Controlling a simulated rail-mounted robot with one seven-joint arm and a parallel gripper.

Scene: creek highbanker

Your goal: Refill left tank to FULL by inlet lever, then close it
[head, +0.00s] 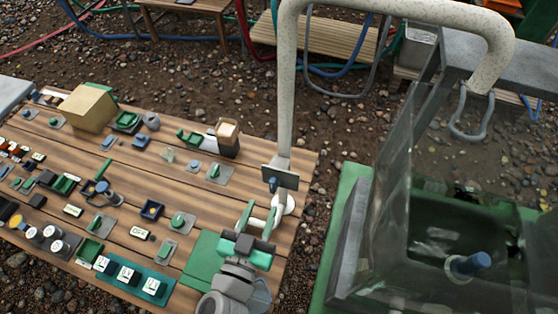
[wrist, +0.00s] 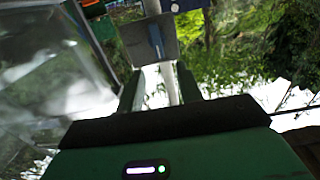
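My gripper (head: 258,213) is at the right end of the plank table, with its two green fingers apart. In the wrist view, the fingers of my gripper (wrist: 160,85) have a gap between them, and a pale upright post shows in that gap. A grey plate (head: 284,177) sits on the pale pipe just beyond the fingertips, with a small blue handle (head: 273,184) at its left; the blue handle (wrist: 156,38) also shows in the wrist view. The handle looks apart from the fingers. A clear-walled tank (head: 395,190) stands at right. Its FULL mark and water level cannot be made out.
The plank table (head: 130,170) carries many small switches, knobs and boxes left of my gripper. A thick pale pipe (head: 287,90) rises beyond my gripper and arches right over the tank. A blue knob (head: 472,263) sits inside the tank. Pebbly ground lies behind.

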